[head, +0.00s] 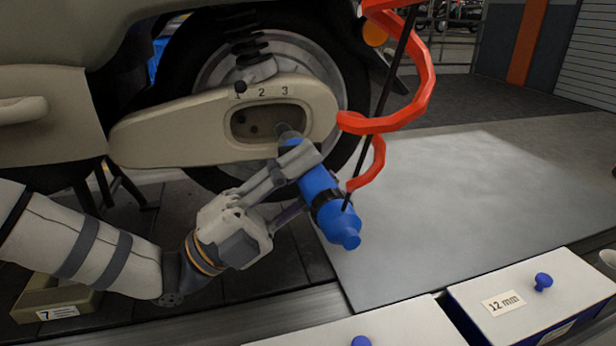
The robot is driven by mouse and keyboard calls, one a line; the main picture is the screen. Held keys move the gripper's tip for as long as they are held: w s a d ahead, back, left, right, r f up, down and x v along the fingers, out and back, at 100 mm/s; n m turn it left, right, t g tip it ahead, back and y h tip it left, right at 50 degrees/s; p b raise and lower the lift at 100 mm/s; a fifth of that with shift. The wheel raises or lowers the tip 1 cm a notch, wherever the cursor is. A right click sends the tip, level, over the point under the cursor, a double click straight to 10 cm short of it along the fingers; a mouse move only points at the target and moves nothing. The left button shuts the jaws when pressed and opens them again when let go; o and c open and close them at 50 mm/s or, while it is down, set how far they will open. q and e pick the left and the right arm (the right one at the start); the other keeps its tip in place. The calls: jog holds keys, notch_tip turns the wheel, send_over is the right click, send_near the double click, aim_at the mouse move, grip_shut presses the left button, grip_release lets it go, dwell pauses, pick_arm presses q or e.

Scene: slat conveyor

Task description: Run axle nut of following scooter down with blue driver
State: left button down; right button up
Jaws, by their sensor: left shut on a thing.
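My left gripper (285,172) is shut on the blue driver (329,205). The axle nut is not clearly visible. The cover carries the marks 1, 2 and 3 above the opening, with a dark knob at 1. The scooter's rear wheel (190,75) stands behind the cover. My right gripper is not in view.
A red coiled hose (425,85) and a dark cord hang close to the driver on the right. A white-lidded box (530,290) labelled 12 mm stands at lower right. A beige bin (75,297) marked 7 sits at lower left. The grey floor plate (460,190) is clear.

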aim_at(324, 204)
pick_arm(q)
jog(key=shift+w+a, duration=0.15)
jog(key=shift+w, duration=0.3)
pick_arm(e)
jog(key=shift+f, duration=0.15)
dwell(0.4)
pick_arm(q)
jog(key=shift+r, duration=0.1)
jog(key=shift+w+a, duration=0.1)
jog(key=shift+w, duration=0.05)
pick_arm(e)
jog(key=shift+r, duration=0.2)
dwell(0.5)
pick_arm(q)
jog(key=shift+s+p, duration=0.2)
jog(key=shift+p, duration=0.4)
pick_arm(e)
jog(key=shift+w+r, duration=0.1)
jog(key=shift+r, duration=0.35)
